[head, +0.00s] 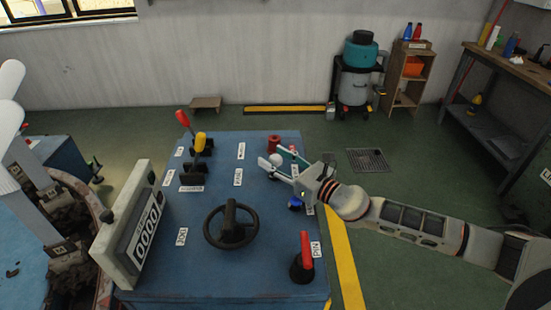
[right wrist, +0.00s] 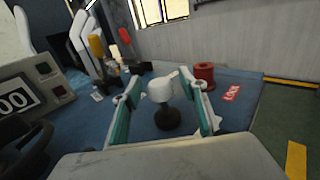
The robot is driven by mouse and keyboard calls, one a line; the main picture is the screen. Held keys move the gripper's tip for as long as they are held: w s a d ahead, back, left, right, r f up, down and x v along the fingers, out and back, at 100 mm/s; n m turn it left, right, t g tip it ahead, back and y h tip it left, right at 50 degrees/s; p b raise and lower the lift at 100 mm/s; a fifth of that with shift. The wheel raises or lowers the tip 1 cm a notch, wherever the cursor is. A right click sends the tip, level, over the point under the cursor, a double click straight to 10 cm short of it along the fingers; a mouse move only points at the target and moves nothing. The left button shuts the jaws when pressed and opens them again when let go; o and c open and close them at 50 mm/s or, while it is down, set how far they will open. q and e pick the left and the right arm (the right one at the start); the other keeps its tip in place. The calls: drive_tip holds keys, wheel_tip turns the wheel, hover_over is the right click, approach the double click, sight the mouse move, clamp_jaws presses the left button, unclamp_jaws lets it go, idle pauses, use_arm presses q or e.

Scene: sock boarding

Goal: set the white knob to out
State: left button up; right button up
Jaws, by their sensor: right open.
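The white knob (right wrist: 161,90) is a pale, rounded handle on a black stem, standing on the blue console top (head: 150,270). In the head view the knob (head: 276,159) shows only in part near the console's right edge, between my fingers. My right gripper (right wrist: 160,80) is open, with one green-lined finger on each side of the knob; I cannot tell whether either touches it. The same right gripper (head: 273,155) reaches in from the right in the head view. No label reading "out" is legible. My left gripper is not in view.
A red spool-shaped knob (head: 274,144) stands just beyond the white knob. A blue knob (head: 296,203) and a red lever (head: 304,250) are nearer. A black wheel (head: 231,228), yellow lever (head: 200,143), red lever (head: 183,118) and counter display (head: 135,225) occupy the console.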

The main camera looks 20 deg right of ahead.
sight(275, 156)
clamp_jaws()
drive_tip(key=shift+r+p, duration=0.35)
drive_tip(key=shift+r, duration=0.25)
wheel_tip(275, 156, up, 2)
drive_tip(key=shift+p, duration=0.85)
drive_tip(key=shift+r, duration=0.25)
drive_tip(key=shift+w+f, duration=0.1)
drive_tip(key=shift+f, duration=0.05)
unclamp_jaws()
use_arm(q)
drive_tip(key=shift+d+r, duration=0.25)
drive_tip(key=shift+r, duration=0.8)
use_arm(e)
drive_tip(key=shift+f, duration=0.1)
